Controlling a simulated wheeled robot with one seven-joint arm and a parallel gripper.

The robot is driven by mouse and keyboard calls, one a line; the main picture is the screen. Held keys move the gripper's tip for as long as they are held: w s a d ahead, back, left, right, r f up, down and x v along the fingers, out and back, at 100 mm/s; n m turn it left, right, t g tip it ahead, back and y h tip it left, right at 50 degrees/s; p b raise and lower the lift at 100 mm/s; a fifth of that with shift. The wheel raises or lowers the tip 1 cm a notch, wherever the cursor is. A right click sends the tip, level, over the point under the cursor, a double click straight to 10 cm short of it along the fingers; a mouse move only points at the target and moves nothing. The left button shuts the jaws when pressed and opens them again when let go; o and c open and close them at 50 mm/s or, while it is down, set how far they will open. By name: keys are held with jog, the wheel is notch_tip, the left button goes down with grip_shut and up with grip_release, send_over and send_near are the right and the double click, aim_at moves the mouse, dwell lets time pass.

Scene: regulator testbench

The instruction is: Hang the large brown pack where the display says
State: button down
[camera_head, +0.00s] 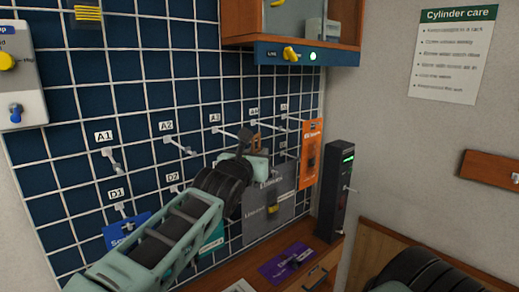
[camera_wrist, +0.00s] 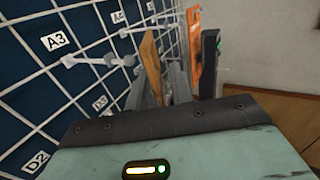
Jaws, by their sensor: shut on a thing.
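The brown pack (camera_wrist: 151,65) shows nearly edge-on in the wrist view, just beyond my gripper's housing, close to the wire grid. In the head view only a small brown part of it (camera_head: 255,141) shows behind my gripper (camera_head: 257,157), near label A4. My gripper is shut on the brown pack; its fingertips are mostly hidden. An empty-looking hook (camera_wrist: 100,60) by label A3 is left of the pack in the wrist view. Whether the pack touches a hook cannot be told. A black unit (camera_head: 335,190) has a small green display; its text is unreadable.
A grey pack (camera_head: 268,207) and an orange pack (camera_head: 311,152) hang at the right of the grid (camera_head: 85,190). A blue pack (camera_head: 126,231) hangs under D1. A purple pack (camera_head: 286,262) lies on the wooden counter (camera_head: 232,276). A cabinet (camera_head: 240,20) overhangs the grid.

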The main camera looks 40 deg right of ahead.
jog(key=shift+w+p, duration=1.15)
jog(key=shift+p, duration=0.45)
jog(key=shift+w+f+p, duration=0.25)
jog(key=shift+w+p, duration=0.25)
jog(key=shift+w, duration=0.3)
jog(key=shift+w+f+p, duration=0.2)
jog(key=shift+w+p, duration=0.3)
jog(key=shift+w, duration=0.3)
jog(key=shift+f, duration=0.1)
jog(key=c, duration=1.1)
grip_release()
jog(key=shift+a, duration=0.1)
jog(key=shift+c, duration=0.2)
jog(key=shift+a, duration=0.1)
